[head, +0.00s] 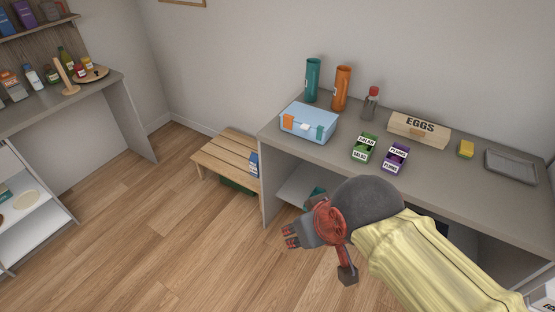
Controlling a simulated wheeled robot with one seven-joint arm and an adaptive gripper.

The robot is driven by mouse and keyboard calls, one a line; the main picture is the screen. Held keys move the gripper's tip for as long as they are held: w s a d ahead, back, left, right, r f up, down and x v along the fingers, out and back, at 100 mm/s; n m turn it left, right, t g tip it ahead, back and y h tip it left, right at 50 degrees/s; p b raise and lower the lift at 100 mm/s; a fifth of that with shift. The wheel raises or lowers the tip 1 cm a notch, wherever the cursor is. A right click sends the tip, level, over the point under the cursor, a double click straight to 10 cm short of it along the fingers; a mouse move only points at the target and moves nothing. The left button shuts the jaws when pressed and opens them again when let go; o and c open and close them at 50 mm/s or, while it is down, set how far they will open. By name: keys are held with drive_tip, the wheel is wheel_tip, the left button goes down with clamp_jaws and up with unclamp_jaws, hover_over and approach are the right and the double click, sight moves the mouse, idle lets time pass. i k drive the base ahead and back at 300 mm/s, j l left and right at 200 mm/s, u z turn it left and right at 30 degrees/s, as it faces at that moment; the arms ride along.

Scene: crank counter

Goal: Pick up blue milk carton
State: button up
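A small blue and white carton (254,164) stands at the right end of the low slatted wooden bench, close to the counter's side panel. It appears upright. My gripper (288,236) is below and to the right of the carton in the picture, apart from it, in front of the counter. Its fingers point left. They are small and dark here, so I cannot tell whether they are open or shut. I see nothing held in it.
A dark green object (238,186) sits under the bench (222,155). The floor left of my gripper is clear.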

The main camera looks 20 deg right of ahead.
sight(253, 161)
drive_tip(key=i+j+z, duration=0.1)
drive_tip(key=z, duration=0.85)
drive_tip(key=i+j+z, duration=0.3)
drive_tip(key=j+z, duration=0.3)
drive_tip(key=j, duration=0.15)
drive_tip(key=i+j+z, duration=0.1)
drive_tip(key=j+z, duration=0.2)
drive_tip(key=j, duration=0.15)
drive_tip(key=j+z, duration=0.3)
drive_tip(key=j, duration=0.15)
drive_tip(key=j+z, duration=0.2)
drive_tip(key=j, duration=2.65)
drive_tip(key=k, duration=0.1)
